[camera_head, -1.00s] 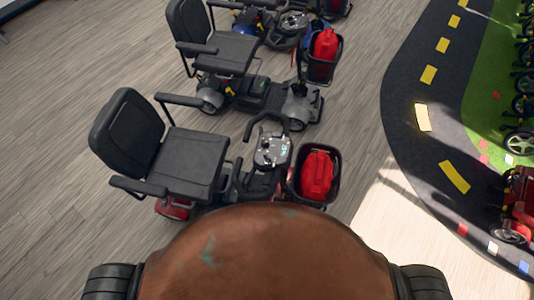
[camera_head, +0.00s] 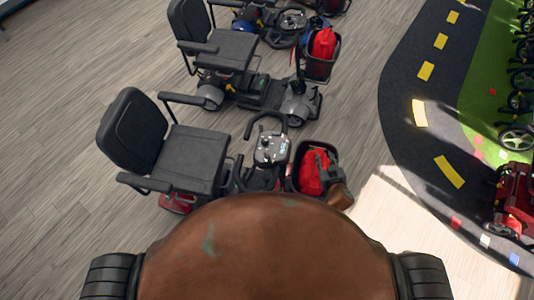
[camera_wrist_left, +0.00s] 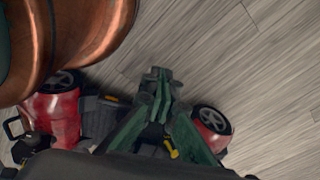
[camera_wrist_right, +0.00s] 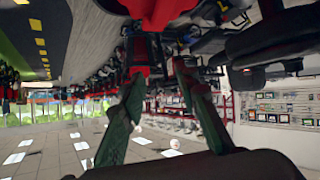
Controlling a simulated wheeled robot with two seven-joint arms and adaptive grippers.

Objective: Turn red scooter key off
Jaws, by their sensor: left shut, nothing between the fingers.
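The nearest scooter has red body parts (camera_head: 176,203), a black seat and a grey control console (camera_head: 270,148) under its handlebar. I cannot make out a key on the console. My right gripper (camera_head: 330,172) is over the right side of the scooter's front basket (camera_head: 303,158), beside a red bag (camera_head: 311,175). In the right wrist view its two fingers (camera_wrist_right: 157,55) stand apart, with red beyond them. My left gripper (camera_wrist_left: 158,80) is shut and empty, pointing down near the scooter's red wheel covers (camera_wrist_left: 212,128). It is hidden in the head view.
A second scooter (camera_head: 225,52) with a red bag in its basket stands just behind, with more in the row beyond. Grey floor (camera_head: 70,90) is clear at left. A dark painted road (camera_head: 415,140) and a red vehicle (camera_head: 516,200) are at right.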

